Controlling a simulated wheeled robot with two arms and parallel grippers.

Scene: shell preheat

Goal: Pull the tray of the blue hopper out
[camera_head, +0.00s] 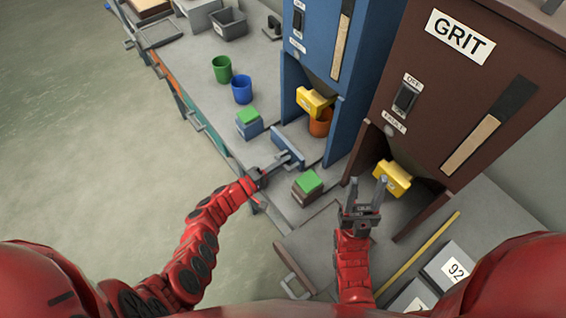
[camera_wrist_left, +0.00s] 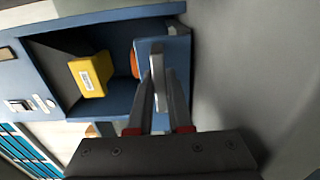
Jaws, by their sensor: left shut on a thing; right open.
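The blue hopper (camera_head: 318,50) stands on the bench at the top middle in the head view. Its tray (camera_head: 290,142) shows a blue front panel at the foot of its bay; the front also shows in the left wrist view (camera_wrist_left: 180,62). My left gripper (camera_head: 284,163) is shut on the tray's grey handle (camera_wrist_left: 157,62). An orange cup (camera_head: 320,126) stands behind the panel, below the yellow spout (camera_head: 315,102). Part of the cup is hidden. My right gripper (camera_head: 368,192) is open and empty, in front of the brown GRIT hopper (camera_head: 440,75).
A green cup (camera_head: 222,70), a blue cup (camera_head: 242,90) and a green-topped blue block (camera_head: 248,123) stand left of the tray. A green-topped brown block (camera_head: 307,186) is close to its right. A yellow rod (camera_head: 418,254) and box 92 (camera_head: 450,267) lie right.

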